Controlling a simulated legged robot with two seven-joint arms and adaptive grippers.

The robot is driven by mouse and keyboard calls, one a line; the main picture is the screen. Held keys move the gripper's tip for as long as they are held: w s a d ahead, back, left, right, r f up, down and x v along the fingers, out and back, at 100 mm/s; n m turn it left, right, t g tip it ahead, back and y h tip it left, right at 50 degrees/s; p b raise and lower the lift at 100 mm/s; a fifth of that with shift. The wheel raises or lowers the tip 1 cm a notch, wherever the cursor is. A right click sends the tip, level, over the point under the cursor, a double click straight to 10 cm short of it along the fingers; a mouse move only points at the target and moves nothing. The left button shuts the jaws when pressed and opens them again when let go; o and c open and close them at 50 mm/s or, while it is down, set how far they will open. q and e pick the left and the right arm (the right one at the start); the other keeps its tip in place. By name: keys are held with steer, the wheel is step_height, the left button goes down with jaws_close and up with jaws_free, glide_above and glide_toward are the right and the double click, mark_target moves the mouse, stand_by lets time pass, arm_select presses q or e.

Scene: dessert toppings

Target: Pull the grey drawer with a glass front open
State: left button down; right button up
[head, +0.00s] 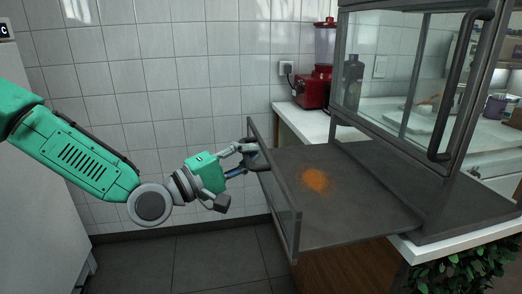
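The grey drawer (350,205) extends far out of the glass-walled cabinet (385,150), towards the left. Its upright glass front (283,212) is at the left end, and an orange powdery patch lies on its floor. A dark handle (262,161) sits on the outer face of the front. My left gripper (249,160) reaches in from the left and its fingers are around this handle; the exact contact is small and partly hidden. My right gripper is not in view.
A red blender (314,88) and a dark bottle (352,80) stand on the white counter (300,122) behind the drawer. The cabinet's glass door with a long black handle (460,85) is above right. Plants (460,272) are at bottom right. The floor left of the drawer is clear.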

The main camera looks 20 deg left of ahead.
arm_select(q)
steer(key=shift+s+a+f, duration=0.1)
steer(key=shift+a+f, duration=0.3)
steer(key=shift+f, duration=0.05)
steer(key=c, duration=1.6)
jaws_free()
steer(key=shift+d, duration=0.4)
steer(key=shift+o, duration=0.2)
steer(key=shift+w+d+r, duration=0.1)
steer(key=shift+w+d, duration=0.15)
steer(key=shift+w, duration=0.05)
steer(key=shift+s+a+r, duration=0.1)
steer(key=shift+s+a, duration=0.2)
steer(key=shift+a, duration=0.2)
steer(key=v, duration=1.1)
steer(key=shift+s+d+f, duration=0.1)
steer(key=shift+d+f, duration=0.1)
